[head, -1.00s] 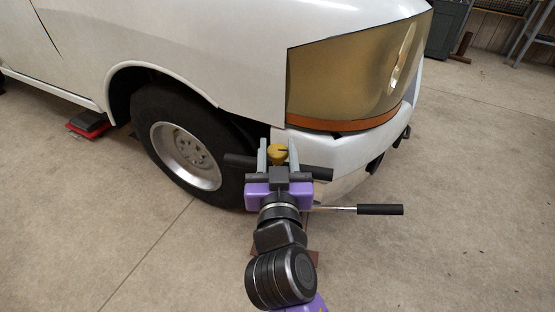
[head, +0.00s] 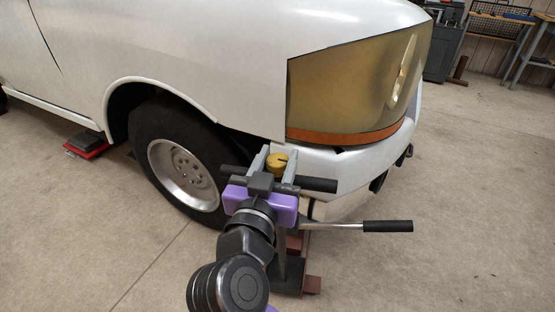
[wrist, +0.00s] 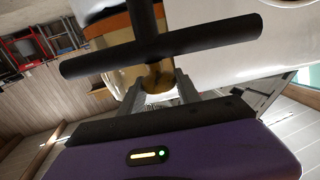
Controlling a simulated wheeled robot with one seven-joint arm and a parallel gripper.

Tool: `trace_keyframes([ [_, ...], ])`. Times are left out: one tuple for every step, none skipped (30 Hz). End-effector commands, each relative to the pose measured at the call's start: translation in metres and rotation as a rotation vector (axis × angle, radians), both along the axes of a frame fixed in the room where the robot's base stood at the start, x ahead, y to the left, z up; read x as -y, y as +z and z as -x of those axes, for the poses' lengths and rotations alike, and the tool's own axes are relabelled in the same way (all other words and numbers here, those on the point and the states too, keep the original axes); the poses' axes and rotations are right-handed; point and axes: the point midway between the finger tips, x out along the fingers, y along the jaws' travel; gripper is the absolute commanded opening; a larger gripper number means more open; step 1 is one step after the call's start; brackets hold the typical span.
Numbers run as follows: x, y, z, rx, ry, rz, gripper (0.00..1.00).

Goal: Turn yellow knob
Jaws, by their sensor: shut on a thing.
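The yellow knob (head: 277,160) sits at the top of a jack by the truck's front wheel, in front of the bumper. In the wrist view the knob (wrist: 158,77) shows between the fingers, partly hidden by a black bar. My gripper (head: 274,163) is shut on the knob, with one grey finger on each side of it. In the wrist view the gripper (wrist: 160,90) reaches toward the knob past its purple body. The black crossbar (wrist: 170,48) of the jack runs across just beyond the fingers.
The jack's lever with a black grip (head: 388,226) sticks out to the right. The white truck (head: 210,60) with its tan headlight (head: 345,90) stands close behind. The tyre (head: 150,125) is just left. Concrete floor (head: 450,200) is free at right.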

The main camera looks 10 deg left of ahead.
Motion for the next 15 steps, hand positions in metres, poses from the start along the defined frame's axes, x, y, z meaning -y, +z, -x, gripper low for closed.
trace_keyframes([
  [-0.0001, -0.0010, 0.0000, -0.002, 0.000, 0.002, 0.00],
  [-0.0001, -0.0011, 0.0000, -0.002, 0.000, 0.002, 0.00],
  [-0.0001, -0.0011, -0.0001, -0.002, 0.001, 0.002, 0.00],
  [-0.0001, -0.0011, -0.0001, -0.002, 0.001, 0.002, 0.00],
  [-0.0001, -0.0011, -0.0001, -0.002, 0.001, 0.002, 0.45],
  [-0.0001, -0.0011, -0.0001, -0.002, 0.001, 0.002, 0.53],
  [-0.0001, -0.0011, -0.0001, -0.002, 0.001, 0.002, 0.59],
  [-0.0001, -0.0010, -0.0001, -0.002, 0.001, 0.002, 0.61],
  [-0.0001, -0.0009, -0.0001, -0.002, 0.001, 0.001, 0.61],
  [-0.0001, -0.0008, -0.0001, -0.002, 0.001, 0.001, 0.61],
  [-0.0001, -0.0008, -0.0001, -0.001, 0.001, 0.001, 0.61],
  [-0.0001, -0.0007, -0.0001, -0.001, 0.001, 0.001, 0.61],
  [-0.0001, -0.0006, -0.0001, -0.001, 0.001, 0.001, 0.61],
  [-0.0001, -0.0006, -0.0001, -0.001, 0.001, 0.001, 0.61],
  [-0.0001, -0.0006, 0.0000, -0.001, 0.001, 0.001, 0.61],
])
